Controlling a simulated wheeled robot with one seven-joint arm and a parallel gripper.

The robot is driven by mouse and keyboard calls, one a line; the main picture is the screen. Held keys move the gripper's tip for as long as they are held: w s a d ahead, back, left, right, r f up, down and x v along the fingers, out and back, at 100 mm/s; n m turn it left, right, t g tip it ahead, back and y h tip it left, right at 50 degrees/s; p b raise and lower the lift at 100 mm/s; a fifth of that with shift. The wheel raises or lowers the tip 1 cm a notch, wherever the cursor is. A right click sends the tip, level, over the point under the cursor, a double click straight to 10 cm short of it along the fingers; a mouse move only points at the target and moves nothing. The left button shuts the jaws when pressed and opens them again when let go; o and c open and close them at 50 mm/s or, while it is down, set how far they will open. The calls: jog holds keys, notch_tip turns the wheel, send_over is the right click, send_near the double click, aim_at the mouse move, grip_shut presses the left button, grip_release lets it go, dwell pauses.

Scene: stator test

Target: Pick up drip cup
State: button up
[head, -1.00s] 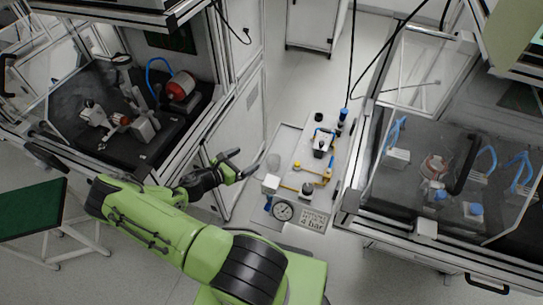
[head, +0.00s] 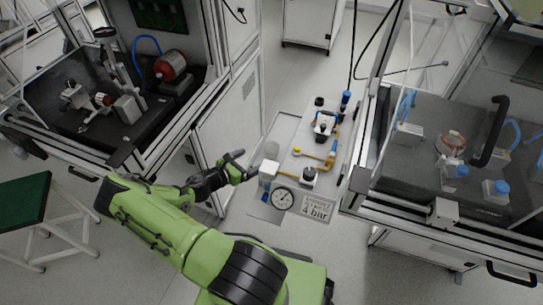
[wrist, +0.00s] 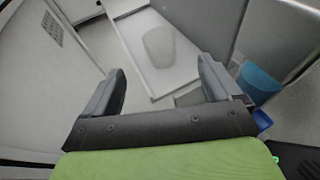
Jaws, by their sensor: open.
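The drip cup appears to be the pale, translucent cup (head: 271,149) at the left side of the light panel (head: 284,128) in the head view. In the wrist view the cup (wrist: 158,43) is ahead of my gripper, roughly centred between the fingers and apart from them. My gripper (head: 242,165) is left of and slightly below the cup in the head view. In the wrist view its two fingers (wrist: 160,72) are spread with nothing between them.
A white block (head: 268,168) with blue below it, a pressure gauge (head: 282,198) and yellow-and-blue pneumatic fittings (head: 325,155) sit beside the cup. A blue part (wrist: 258,82) is right of my fingers. Framed cabinets stand left (head: 235,100) and right (head: 430,212).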

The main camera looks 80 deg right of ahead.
aim_at(276, 146)
jog(key=b+x, duration=0.3)
jog(key=x, duration=0.9)
jog(key=shift+d, duration=0.35)
jog(key=shift+r, duration=0.1)
jog(key=shift+c, duration=0.3)
jog(key=c, duration=1)
